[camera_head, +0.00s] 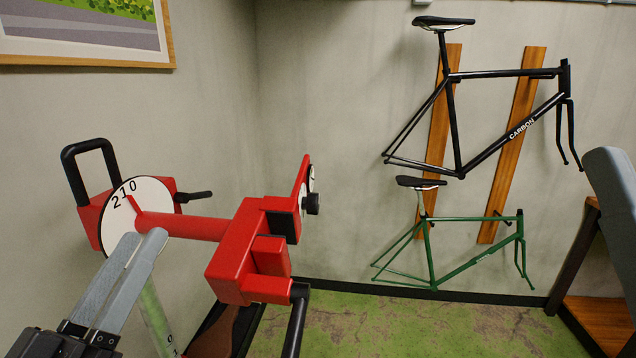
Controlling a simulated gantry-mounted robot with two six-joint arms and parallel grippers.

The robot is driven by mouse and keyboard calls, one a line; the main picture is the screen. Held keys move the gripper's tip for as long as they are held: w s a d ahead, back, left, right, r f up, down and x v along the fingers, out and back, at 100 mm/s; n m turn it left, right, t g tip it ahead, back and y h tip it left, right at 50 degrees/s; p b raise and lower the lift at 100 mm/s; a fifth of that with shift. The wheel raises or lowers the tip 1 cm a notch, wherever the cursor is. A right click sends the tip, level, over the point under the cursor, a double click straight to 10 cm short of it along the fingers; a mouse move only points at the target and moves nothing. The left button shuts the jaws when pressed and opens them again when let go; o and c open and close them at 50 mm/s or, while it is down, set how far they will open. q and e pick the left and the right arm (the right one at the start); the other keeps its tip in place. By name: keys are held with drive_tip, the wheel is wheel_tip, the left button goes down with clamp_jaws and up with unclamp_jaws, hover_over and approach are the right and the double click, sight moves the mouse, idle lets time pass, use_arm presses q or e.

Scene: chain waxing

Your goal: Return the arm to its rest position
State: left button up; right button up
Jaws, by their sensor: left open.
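My left gripper (140,238) comes in from the lower left. Its two grey fingers point up and a little right, with a narrow gap between them. Nothing shows held between them. The fingertips appear in front of the lower part of a white dial (150,197) with black numbers; I cannot tell whether they touch it. The dial is on a red machine (238,255) with a black handle (70,175) at its left and black knobs.
A black bike frame (513,73) and a green one (466,220) hang on wooden wall boards (520,95). A wooden shelf (598,315) stands at the right edge, with a grey shape (612,190) above it. Green floor (420,325) between is clear.

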use_arm(q)
drive_tip(key=s+d+r+m+t+y, duration=0.2)
drive_tip(key=s+r+m+t, duration=0.25)
drive_tip(key=s+r, duration=0.7)
wheel_tip(320, 180, up, 35)
drive_tip(key=w+n+p, duration=0.1)
drive_tip(key=w+p, duration=0.1)
drive_tip(key=p, duration=3.3)
drive_tip(key=shift+w, duration=0.2)
drive_tip(key=shift+r+g, duration=0.1)
drive_tip(key=shift+g, duration=0.15)
drive_tip(key=shift+c, duration=0.3)
